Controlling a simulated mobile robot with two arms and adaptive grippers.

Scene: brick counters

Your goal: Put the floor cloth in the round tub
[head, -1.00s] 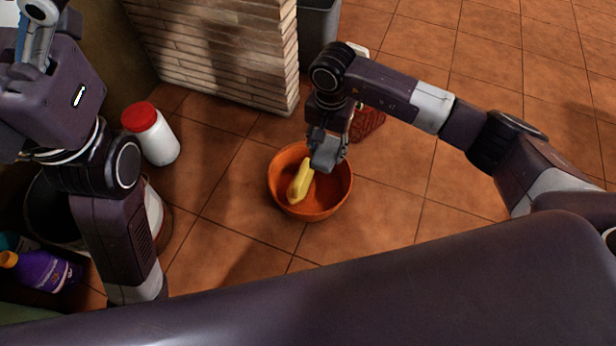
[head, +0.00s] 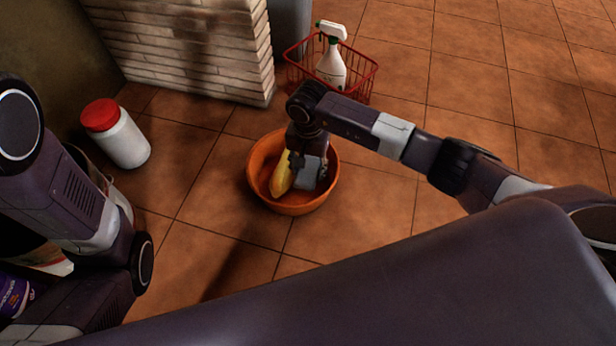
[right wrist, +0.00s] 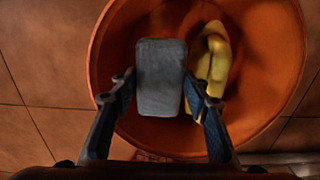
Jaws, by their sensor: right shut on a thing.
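The round tub (head: 262,190) is an orange bowl on the tiled floor, in the middle of the head view; it also fills much of the right wrist view (right wrist: 265,115). My right gripper (head: 308,158) reaches down into it, shut on a grey, folded floor cloth (head: 311,173). In the right wrist view the cloth (right wrist: 161,78) is a grey rectangle between the fingertips, over the tub's inside. I cannot tell whether it touches the bottom. A yellow, long thing (head: 281,174) lies in the tub beside the cloth. My left arm shows at the left, but its gripper is out of view.
A red wire basket (head: 358,88) with a white spray bottle (head: 331,62) stands behind the tub. A white jar with a red lid (head: 118,134) stands at the left, by the brick counter (head: 190,50). The floor right of the tub is clear.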

